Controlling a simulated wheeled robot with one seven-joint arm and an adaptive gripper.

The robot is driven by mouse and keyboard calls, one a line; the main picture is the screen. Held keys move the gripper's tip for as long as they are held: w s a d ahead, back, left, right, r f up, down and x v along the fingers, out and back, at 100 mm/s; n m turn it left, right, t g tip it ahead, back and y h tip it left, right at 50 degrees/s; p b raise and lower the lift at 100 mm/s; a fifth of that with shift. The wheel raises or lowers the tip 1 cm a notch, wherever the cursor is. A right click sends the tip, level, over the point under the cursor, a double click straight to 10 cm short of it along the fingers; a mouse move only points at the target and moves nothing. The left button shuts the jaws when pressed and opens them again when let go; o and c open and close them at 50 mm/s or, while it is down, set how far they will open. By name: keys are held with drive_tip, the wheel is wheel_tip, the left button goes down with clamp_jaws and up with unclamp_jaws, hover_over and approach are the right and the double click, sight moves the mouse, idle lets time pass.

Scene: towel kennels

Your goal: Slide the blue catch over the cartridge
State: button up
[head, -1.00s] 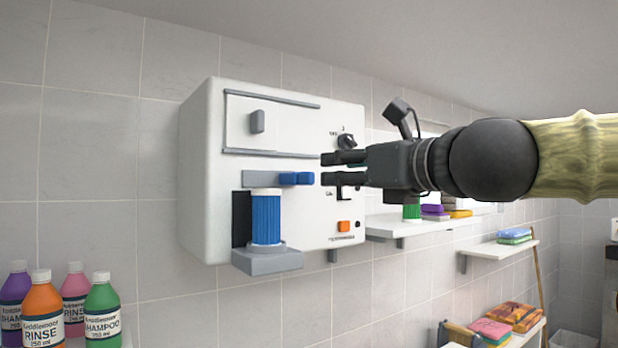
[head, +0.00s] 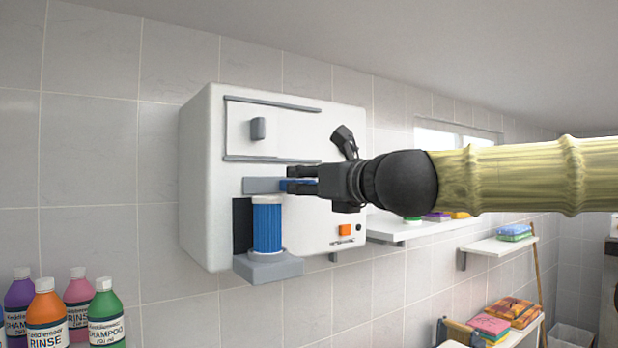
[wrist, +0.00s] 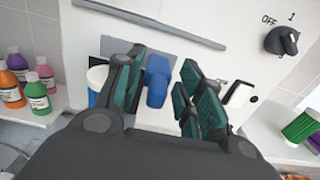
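The blue catch (head: 284,185) sits on the grey rail (head: 262,185) of the white wall unit, to the upper right of the cartridge. The cartridge (head: 267,225) is a ribbed blue cylinder with a white top, upright on a grey bracket. My gripper (head: 290,177) is at the catch and partly hides it in the head view. In the wrist view, my gripper (wrist: 162,82) is open, with the catch (wrist: 157,84) between its fingers. The left finger is close to the catch; I cannot tell whether it touches. The cartridge top (wrist: 96,76) shows left of that finger.
The white unit (head: 205,190) has a sliding panel with a grey handle (head: 257,128) above and an orange button (head: 344,230) below right. A dark knob (wrist: 282,40) is at the right in the wrist view. Bottles (head: 45,310) stand at the lower left. A shelf (head: 395,230) lies right.

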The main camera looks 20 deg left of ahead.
clamp_jaws()
drive_tip(key=shift+s+a+f+b, duration=0.1)
drive_tip(key=shift+s+a+b, duration=0.1)
drive_tip(key=shift+s+b, duration=0.1)
drive_tip(key=s+a+b, duration=0.1)
drive_tip(key=s, duration=0.1)
drive_tip(key=s+a+b, duration=0.1)
drive_tip(key=s+a, duration=0.1)
drive_tip(key=shift+s+a+b, duration=0.2)
drive_tip(key=shift+a+b, duration=0.05)
drive_tip(key=shift+b, duration=0.15)
unclamp_jaws()
drive_tip(key=shift+s+a, duration=0.1)
drive_tip(key=shift+s, duration=0.05)
